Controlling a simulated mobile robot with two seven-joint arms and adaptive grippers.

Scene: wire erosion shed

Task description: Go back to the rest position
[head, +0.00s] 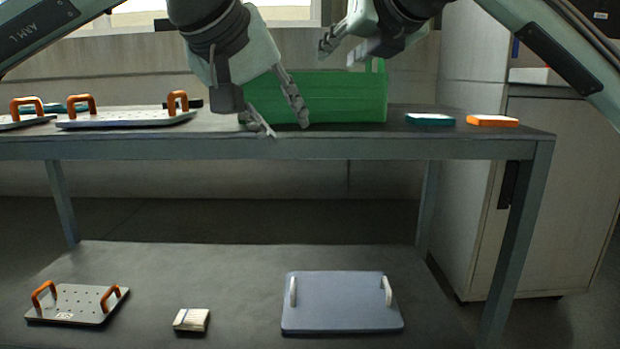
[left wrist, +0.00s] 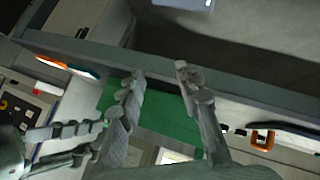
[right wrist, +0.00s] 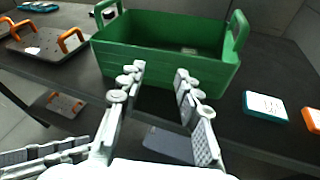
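My left gripper (head: 280,128) is in front of the green crate on the table, at about the height of the table's front edge. Its fingers are apart and nothing is between them in the left wrist view (left wrist: 163,75). My right gripper (head: 338,52) is higher, above the crate's right part. In the right wrist view (right wrist: 160,75) its fingers are apart and empty, with the crate beyond them. The green crate (head: 345,98) stands on the table; its two raised end handles show in the right wrist view (right wrist: 165,65).
The table (head: 400,147) carries perforated plates with orange handles (head: 130,121) at left and teal (head: 430,119) and orange (head: 492,120) boxes at right. The lower shelf holds a blue-grey tray (head: 340,308), a small box (head: 191,319) and another plate (head: 75,304). A cabinet (head: 560,190) stands at right.

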